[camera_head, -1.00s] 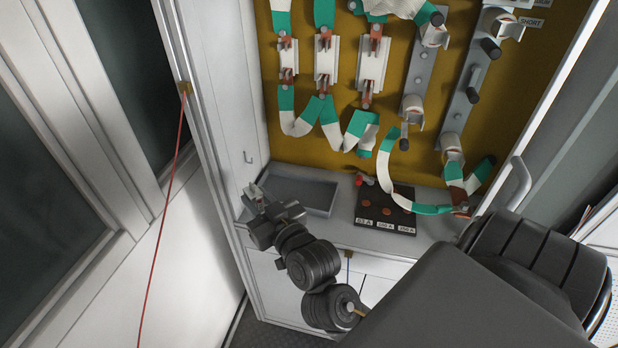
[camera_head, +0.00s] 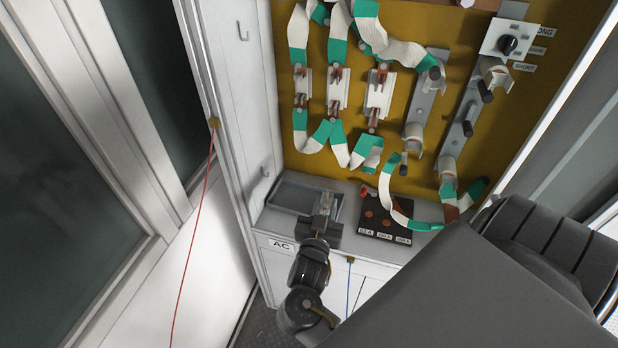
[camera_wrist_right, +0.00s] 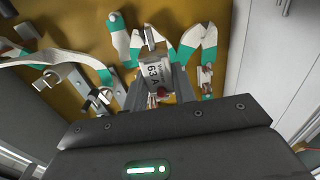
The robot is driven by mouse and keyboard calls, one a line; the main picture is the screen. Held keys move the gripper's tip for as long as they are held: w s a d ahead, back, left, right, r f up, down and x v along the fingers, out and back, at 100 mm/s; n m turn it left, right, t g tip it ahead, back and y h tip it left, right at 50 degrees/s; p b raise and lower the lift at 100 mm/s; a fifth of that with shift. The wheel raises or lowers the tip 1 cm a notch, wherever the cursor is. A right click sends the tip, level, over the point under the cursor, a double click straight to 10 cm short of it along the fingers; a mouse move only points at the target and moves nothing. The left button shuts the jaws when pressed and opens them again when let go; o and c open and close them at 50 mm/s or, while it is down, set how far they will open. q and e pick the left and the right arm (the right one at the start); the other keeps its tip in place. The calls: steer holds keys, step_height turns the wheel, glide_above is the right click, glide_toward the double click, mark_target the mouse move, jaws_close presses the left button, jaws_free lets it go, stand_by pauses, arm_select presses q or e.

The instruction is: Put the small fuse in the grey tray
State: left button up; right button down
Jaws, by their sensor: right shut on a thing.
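The grey tray (camera_head: 288,197) sits on the cabinet shelf at the lower middle of the head view, and no fuse shows in its visible part. My right gripper (camera_head: 325,203) is at the tray's right end and hides part of it. It is shut on a small pale fuse (camera_wrist_right: 157,69), which reads "63 A" in the right wrist view. The fuse shows only as a small light shape between the fingers in the head view. I cannot tell how high it is above the shelf. My left gripper is not in view.
A dark fuse board (camera_head: 375,216) with labelled places stands right of the tray. The yellow panel (camera_head: 330,170) behind carries fuse holders and green-white straps, one hanging low near the board. The cabinet's white side wall (camera_head: 245,90) bounds the left.

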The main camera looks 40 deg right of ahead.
steer(key=w+d+f+b, duration=0.1)
steer(key=w+f+b, duration=0.1)
steer(key=w+b, duration=0.1)
steer(key=w+d+f+b, duration=0.1)
steer(key=w+f+b, duration=0.2)
steer(key=w+d+f+b, duration=0.1)
steer(key=w+f+b, duration=0.1)
steer(key=w+b, duration=0.1)
steer(key=shift+f, duration=0.3)
steer(key=shift+w+d+f+b, duration=0.1)
steer(key=shift+w+b, duration=0.15)
steer(key=shift+b, duration=0.2)
steer(key=f+b, duration=0.4)
steer(key=b, duration=0.1)
steer(key=shift+w+d+f, duration=0.1)
steer(key=shift+w+f, duration=0.05)
steer(key=shift+w, duration=0.25)
steer(key=shift+r, duration=0.2)
steer(key=shift+s, duration=0.1)
steer(key=shift+f, duration=0.1)
